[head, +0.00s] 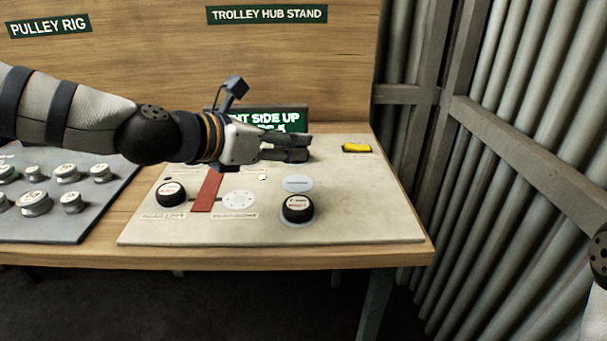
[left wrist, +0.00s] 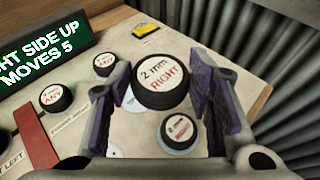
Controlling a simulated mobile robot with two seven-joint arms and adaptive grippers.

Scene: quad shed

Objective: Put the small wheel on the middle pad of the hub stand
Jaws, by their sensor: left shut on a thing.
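My left gripper (head: 300,149) reaches in from the left above the light board (head: 380,215). In the left wrist view its fingers (left wrist: 163,95) are shut on a black wheel (left wrist: 163,75) with a white top marked 2 mm RIGHT. This wheel is hard to make out in the head view. On the board, a black wheel (head: 172,194) stands left of a red bar (head: 207,191). A white round pad with dots (head: 239,200) lies bare right of the bar. Another black wheel (head: 297,209) stands further right, in front of a pale disc (head: 297,183). My right gripper is out of view.
A grey tray (head: 85,215) with several metal pulleys lies left.

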